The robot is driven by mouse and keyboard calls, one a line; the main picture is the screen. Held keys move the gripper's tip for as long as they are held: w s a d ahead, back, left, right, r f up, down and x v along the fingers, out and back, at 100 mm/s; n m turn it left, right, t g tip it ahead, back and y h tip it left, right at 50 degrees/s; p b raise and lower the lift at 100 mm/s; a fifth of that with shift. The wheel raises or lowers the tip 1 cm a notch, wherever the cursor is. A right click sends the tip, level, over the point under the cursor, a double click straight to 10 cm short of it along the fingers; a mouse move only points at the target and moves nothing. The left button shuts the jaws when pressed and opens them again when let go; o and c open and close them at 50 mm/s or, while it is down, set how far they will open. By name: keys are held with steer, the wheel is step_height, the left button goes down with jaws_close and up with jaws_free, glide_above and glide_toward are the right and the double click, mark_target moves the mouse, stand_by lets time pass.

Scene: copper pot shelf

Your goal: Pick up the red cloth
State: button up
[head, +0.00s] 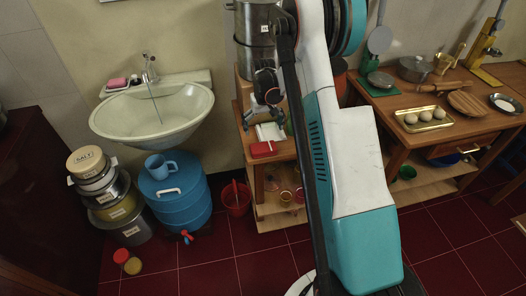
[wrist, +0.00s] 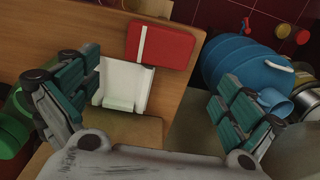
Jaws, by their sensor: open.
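The red cloth (head: 263,149) looks like a flat, folded red pad at the front edge of the small wooden table. In the wrist view the red cloth (wrist: 172,46) shows a white stripe near its left end. A white object (wrist: 123,88), perhaps a holder or folded cloth, lies beside it and shows in the head view too (head: 270,132). My gripper (head: 264,116) is above the table, open and empty. In the wrist view my gripper (wrist: 155,82) has its fingers wide apart over the white object, and the red cloth is beyond them, untouched.
The wooden table (head: 262,188) has lower shelves with small items. A metal pot (head: 256,22) stands behind my gripper. A blue drum (head: 176,198) with a blue mug (head: 160,166) and a red bucket (head: 236,198) are to the left. A green object (wrist: 14,133) is at the wrist view's left.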

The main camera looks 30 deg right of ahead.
mark_target(263, 146)
step_height(263, 146, down, 10)
steer(key=b, duration=0.3)
steer(key=shift+w+f+b, duration=0.1)
steer(key=shift+f+b, duration=0.15)
steer(key=shift+b, duration=0.15)
steer(key=shift+r, duration=0.1)
steer(key=c, duration=0.8)
